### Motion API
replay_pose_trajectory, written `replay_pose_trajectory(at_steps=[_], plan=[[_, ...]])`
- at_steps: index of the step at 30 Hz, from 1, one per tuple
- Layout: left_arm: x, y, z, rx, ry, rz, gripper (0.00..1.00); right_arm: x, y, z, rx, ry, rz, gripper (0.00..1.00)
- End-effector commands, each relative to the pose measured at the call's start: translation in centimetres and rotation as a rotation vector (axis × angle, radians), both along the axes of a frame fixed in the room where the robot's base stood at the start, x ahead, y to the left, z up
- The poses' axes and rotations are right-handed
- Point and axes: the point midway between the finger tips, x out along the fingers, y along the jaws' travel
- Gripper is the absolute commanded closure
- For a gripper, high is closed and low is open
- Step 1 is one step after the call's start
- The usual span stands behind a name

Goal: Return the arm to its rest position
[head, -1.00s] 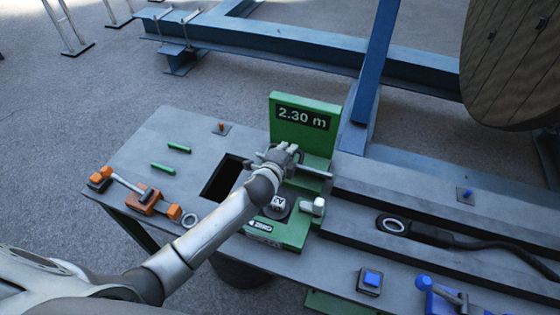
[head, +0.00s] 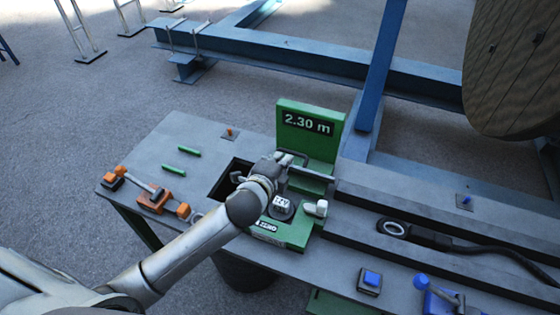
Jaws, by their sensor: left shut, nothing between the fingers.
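My left arm comes in from the lower left, and its left gripper (head: 277,163) is over the green measuring device on the bench. The gripper is shut and empty, mostly hidden behind its own wrist. The green device (head: 296,235) has an upright panel (head: 309,124) that reads "2.30 m". A grey bar (head: 312,173) runs beside the gripper; I cannot tell whether they touch. A round knob (head: 281,207) and a white lever (head: 317,208) sit at the front of the device. My right gripper is not in view.
The grey bench (head: 190,130) has a dark square opening (head: 229,180), green rods (head: 188,151) and an orange-handled tool (head: 155,201) on its left. A black cable (head: 490,246) and blue controls (head: 371,279) lie right. A wooden reel (head: 512,70) and blue steel frame (head: 290,55) stand behind.

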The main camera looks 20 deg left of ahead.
Motion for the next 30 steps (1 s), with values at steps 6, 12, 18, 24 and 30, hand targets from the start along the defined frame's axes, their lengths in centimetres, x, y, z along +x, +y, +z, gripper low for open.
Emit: replay_pose_trajectory(at_steps=[6,12,18,24,30], plan=[[-0.9,0.0,0.8,0.000,0.000,0.000,1.00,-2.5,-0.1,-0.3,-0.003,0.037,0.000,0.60],[-1.4,0.0,0.6,-0.023,0.015,0.012,1.00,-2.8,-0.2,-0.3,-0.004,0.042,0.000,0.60],[-7.5,0.7,-3.1,-0.327,0.218,0.225,1.00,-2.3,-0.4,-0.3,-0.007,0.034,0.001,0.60],[-17.1,1.8,-6.7,-0.682,0.482,0.569,1.00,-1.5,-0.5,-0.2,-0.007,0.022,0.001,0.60],[-24.2,2.1,-8.0,-0.874,0.645,0.831,1.00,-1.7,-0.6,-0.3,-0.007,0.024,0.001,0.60]])
